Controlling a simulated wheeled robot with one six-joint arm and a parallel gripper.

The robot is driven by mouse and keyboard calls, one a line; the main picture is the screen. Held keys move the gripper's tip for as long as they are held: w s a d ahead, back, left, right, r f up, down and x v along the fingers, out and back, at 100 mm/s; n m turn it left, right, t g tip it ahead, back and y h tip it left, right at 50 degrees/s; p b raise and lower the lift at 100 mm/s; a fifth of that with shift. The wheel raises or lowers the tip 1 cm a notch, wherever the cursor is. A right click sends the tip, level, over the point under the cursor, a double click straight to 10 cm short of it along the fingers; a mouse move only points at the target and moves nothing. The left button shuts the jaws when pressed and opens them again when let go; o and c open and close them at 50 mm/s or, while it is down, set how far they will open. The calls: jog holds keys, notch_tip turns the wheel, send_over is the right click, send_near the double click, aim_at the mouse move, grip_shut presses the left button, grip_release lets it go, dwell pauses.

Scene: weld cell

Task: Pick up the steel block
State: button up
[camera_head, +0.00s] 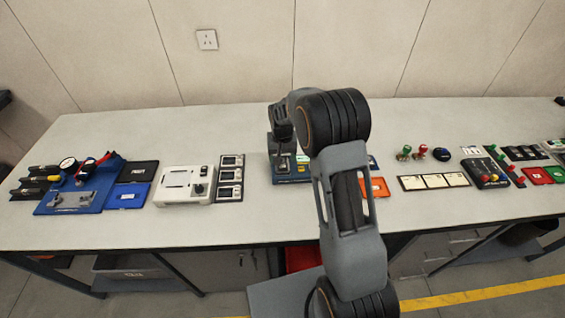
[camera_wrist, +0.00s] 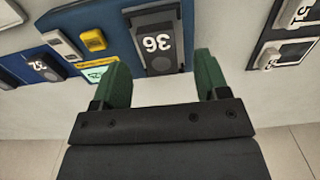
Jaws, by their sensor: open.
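A dark grey block marked 36 (camera_wrist: 157,42) sits on a blue plate (camera_wrist: 112,27) in the wrist view. I cannot tell for sure that it is the steel block; no other piece is plainly marked as such. My gripper (camera_wrist: 163,75) is open, its two green fingers apart and nothing between the tips. The block lies just ahead of the gap between them, and no contact shows. In the head view my gripper (camera_head: 284,150) is over the blue plate (camera_head: 291,180) on the bench; my arm hides part of that area.
On the plate are a yellow piece (camera_wrist: 93,39), a pale piece (camera_wrist: 63,45) and a dark piece marked 32 (camera_wrist: 45,67). A panel of modules (camera_head: 230,178) and a white instrument (camera_head: 186,186) stand left. An orange card (camera_head: 375,187) lies right. The bench front (camera_head: 270,229) is clear.

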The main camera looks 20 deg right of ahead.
jog(key=shift+f, duration=1.25)
jog(key=shift+r, duration=0.1)
jog(key=c, duration=1.3)
